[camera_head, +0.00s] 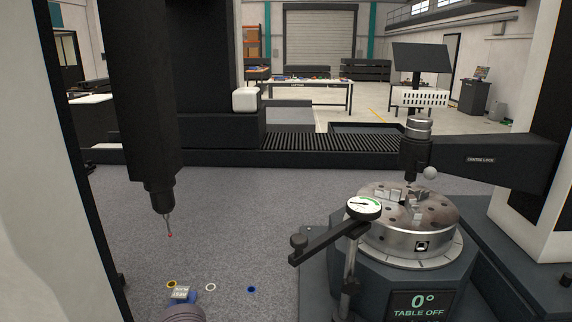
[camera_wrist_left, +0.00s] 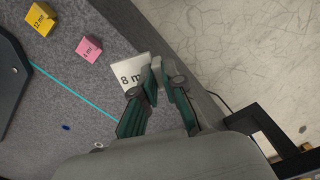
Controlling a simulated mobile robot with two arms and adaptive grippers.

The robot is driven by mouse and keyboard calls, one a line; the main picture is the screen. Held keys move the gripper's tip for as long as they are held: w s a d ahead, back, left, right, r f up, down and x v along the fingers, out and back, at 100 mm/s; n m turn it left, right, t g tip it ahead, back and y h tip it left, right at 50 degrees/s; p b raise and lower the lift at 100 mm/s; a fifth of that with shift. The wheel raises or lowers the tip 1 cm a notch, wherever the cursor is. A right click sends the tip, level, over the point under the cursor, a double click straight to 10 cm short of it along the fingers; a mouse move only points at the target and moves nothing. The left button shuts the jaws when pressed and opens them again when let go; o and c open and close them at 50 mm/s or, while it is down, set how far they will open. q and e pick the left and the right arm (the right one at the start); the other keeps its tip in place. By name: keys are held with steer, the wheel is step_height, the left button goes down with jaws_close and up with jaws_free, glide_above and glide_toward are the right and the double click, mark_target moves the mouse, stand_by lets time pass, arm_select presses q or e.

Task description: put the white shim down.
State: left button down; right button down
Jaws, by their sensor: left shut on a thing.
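The white shim (camera_wrist_left: 130,74), a pale block marked "8 m" with the rest of its label hidden, is at the fingertips of my left gripper (camera_wrist_left: 162,72) in the left wrist view. The green-sided fingers are shut on its right side and cover part of it. It is over the grey granite near the bed's edge; I cannot tell whether it touches the surface. A pink shim (camera_wrist_left: 88,49) and a yellow shim (camera_wrist_left: 40,19) lie on the granite at upper left. My right gripper is not in view.
The granite bed (camera_head: 270,230) has open room in the middle. A probe (camera_head: 168,222) hangs above it. A rotary table (camera_head: 415,235) with a dial gauge (camera_head: 364,207) stands at right. Small yellow (camera_head: 171,285), white (camera_head: 210,287) and blue (camera_head: 251,289) rings lie at the front.

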arm_select(q)
steer(key=a+r+m, duration=0.4)
steer(key=r+m, duration=0.2)
steer(key=m, duration=0.6)
steer(key=shift+s+a+r+m, duration=0.25)
steer(key=shift+s+r+m, duration=0.05)
steer(key=shift+s+r, duration=0.15)
steer(key=shift+f, duration=0.1)
stand_by(1.0)
